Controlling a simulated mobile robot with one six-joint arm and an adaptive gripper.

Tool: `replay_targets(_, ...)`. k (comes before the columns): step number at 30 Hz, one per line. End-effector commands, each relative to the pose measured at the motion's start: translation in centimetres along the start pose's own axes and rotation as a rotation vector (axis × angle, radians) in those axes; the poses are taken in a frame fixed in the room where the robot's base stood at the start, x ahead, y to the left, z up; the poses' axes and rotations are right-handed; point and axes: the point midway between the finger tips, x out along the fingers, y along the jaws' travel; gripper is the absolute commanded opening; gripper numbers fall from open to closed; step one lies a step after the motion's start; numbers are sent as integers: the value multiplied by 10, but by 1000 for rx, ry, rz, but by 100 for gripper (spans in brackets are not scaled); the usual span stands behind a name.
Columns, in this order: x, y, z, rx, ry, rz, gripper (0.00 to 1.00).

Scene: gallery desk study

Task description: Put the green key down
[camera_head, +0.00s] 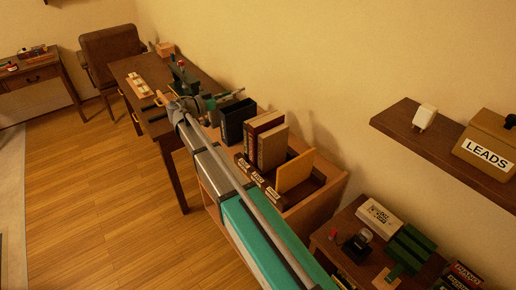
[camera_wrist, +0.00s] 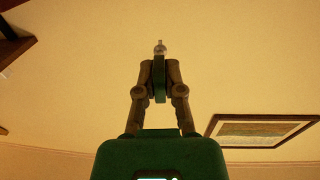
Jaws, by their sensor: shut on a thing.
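My gripper (camera_wrist: 160,78) is shut on the green key (camera_wrist: 159,92) in the wrist view. The key's green body sits between the two fingers, and its small metallic tip (camera_wrist: 160,47) sticks out past them. Only plain wall shows behind the key there; no surface touches it in that view. In the head view my arm reaches over the bookcase to the dark wooden desk (camera_head: 147,69). The arm's end is small and cluttered there, and I cannot make out the key.
A pale tray (camera_head: 139,85) lies on the desk. A low bookcase (camera_head: 318,199) with upright books (camera_head: 271,147) stands under my arm. A side table with boxes (camera_head: 379,215) and a wall shelf (camera_head: 430,133) are at right. The wooden floor (camera_head: 110,200) at left is clear.

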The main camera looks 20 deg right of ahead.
Motion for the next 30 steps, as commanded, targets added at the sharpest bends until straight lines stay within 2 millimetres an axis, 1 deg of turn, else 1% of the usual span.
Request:
replay_targets(5,-3,0,10,0,-5,-6,0)
replay_targets(8,-4,2,21,-1,-13,-10,0)
replay_targets(14,-6,5,53,-2,-34,-22,0)
replay_targets(24,-10,12,119,-4,-83,-49,0)
replay_targets(30,-13,15,147,-4,-107,-62,0)
